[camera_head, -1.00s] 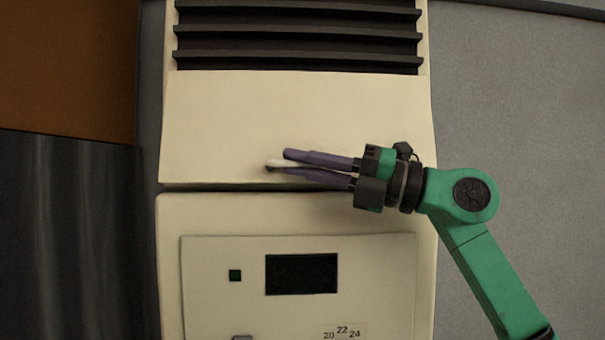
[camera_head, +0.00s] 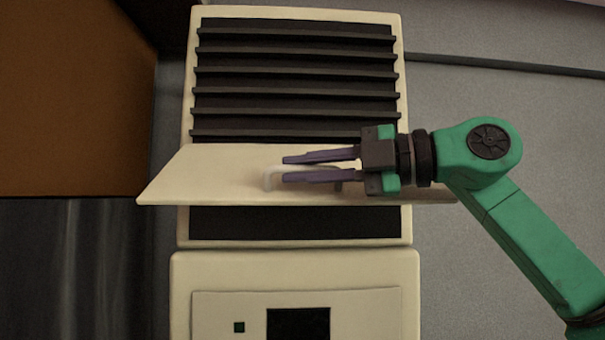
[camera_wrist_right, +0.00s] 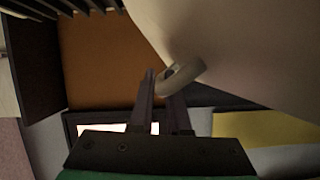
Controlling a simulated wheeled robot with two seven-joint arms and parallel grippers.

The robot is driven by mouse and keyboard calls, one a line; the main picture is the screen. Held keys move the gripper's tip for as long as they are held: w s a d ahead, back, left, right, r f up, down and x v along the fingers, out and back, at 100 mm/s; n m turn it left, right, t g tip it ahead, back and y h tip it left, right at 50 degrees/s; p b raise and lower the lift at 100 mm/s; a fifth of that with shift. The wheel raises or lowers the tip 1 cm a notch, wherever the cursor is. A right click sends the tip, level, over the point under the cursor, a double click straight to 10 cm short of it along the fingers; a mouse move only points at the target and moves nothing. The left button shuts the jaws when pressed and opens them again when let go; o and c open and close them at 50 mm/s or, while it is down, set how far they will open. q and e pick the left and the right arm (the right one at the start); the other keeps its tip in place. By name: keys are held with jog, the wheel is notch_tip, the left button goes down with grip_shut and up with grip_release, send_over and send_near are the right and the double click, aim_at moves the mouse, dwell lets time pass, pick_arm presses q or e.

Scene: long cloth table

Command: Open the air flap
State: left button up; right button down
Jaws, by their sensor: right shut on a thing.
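The cream air flap (camera_head: 210,175) stands out from the front of the tall cream unit, swung up to roughly level. A dark opening (camera_head: 290,223) shows beneath it. The flap's pale curved handle (camera_head: 270,180) is partly hidden behind my right gripper (camera_head: 284,169). That gripper reaches in from the right with its purple fingers shut on the handle. In the right wrist view the handle (camera_wrist_right: 182,74) curves out from the flap (camera_wrist_right: 245,50) at the fingertips. My left gripper is not in view.
Dark louvre slats (camera_head: 295,85) fill the upper part of the unit above the flap. The lower cream panel (camera_head: 295,270) carries a dark display (camera_head: 298,323). An orange-brown surface (camera_head: 80,100) stands at the left, and a grey wall (camera_head: 500,100) lies behind at the right.

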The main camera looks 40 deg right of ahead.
jog(key=shift+r, duration=0.3)
jog(key=c, duration=0.9)
grip_release()
jog(key=shift+d+f, duration=0.1)
jog(key=shift+s, duration=0.25)
jog(key=b+v, duration=0.2)
jog(key=v, duration=0.4)
jog(key=shift+d+f+b, duration=0.15)
jog(key=shift+f+b, duration=0.05)
jog(key=shift+b, duration=0.2)
jog(key=v, duration=0.4)
jog(key=b+v, duration=0.1)
jog(key=v, duration=0.3)
jog(key=shift+r, duration=0.2)
